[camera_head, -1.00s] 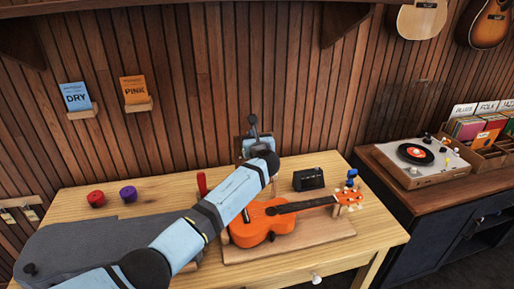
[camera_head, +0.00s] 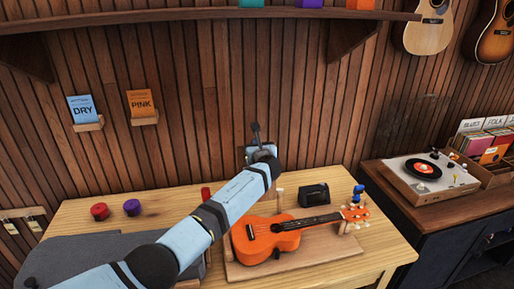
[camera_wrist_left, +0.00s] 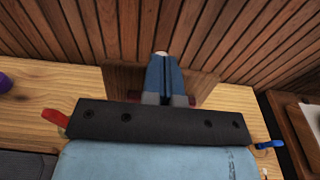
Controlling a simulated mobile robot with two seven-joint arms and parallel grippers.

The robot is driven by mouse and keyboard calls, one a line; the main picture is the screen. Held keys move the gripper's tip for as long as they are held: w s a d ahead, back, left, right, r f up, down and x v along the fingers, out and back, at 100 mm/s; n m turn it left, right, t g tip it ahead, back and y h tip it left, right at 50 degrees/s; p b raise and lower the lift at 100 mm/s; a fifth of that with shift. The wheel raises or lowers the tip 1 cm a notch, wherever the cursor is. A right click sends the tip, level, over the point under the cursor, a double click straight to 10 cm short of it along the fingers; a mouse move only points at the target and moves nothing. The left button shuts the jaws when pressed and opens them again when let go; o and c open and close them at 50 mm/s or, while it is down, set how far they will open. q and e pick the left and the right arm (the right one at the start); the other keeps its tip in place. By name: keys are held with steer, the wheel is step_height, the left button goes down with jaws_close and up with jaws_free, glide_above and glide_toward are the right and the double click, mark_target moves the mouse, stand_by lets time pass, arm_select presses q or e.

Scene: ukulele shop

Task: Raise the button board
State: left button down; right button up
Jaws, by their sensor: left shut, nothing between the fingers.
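My left gripper (camera_head: 256,130) is shut and empty, raised over the back of the table, in front of the slatted wall. In the left wrist view its blue-grey fingers (camera_wrist_left: 166,82) lie together. A dark brown wooden panel (camera_wrist_left: 208,88) shows behind them at the table's back, and a small pale round end (camera_wrist_left: 161,53) shows right at the fingertips. I cannot tell for sure that this panel is the button board, or whether the fingers touch it. In the head view my left arm covers that spot. My right gripper is not in view.
An orange ukulele (camera_head: 268,237) lies on a wooden cradle (camera_head: 340,248), right of my left arm. A black box (camera_head: 314,195) stands behind it. Red (camera_head: 99,211) and purple (camera_head: 132,207) knobs and a grey case (camera_head: 75,255) are at the left. A shelf (camera_head: 200,16) hangs above.

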arm_select(q)
steer(key=v, duration=1.4)
steer(key=s+a+f+n+g+h, duration=0.25)
steer(key=s+f+n, duration=0.45)
steer(key=s+f, duration=0.4)
steer(key=s+a+f+n+g+h, duration=0.2)
steer(key=s+a+f+n+h, duration=0.3)
steer(key=s+f, duration=0.65)
steer(key=s+a+f+n, duration=0.3)
steer(key=s+a+n, duration=0.1)
steer(key=s+n, duration=0.4)
steer(key=s+a+f+n+p, duration=0.1)
steer(key=s+a+f+n, duration=0.2)
steer(key=s+n, duration=0.6)
steer(key=s+a+h, duration=0.1)
steer(key=s, duration=0.3)
steer(key=shift+a+f, duration=0.15)
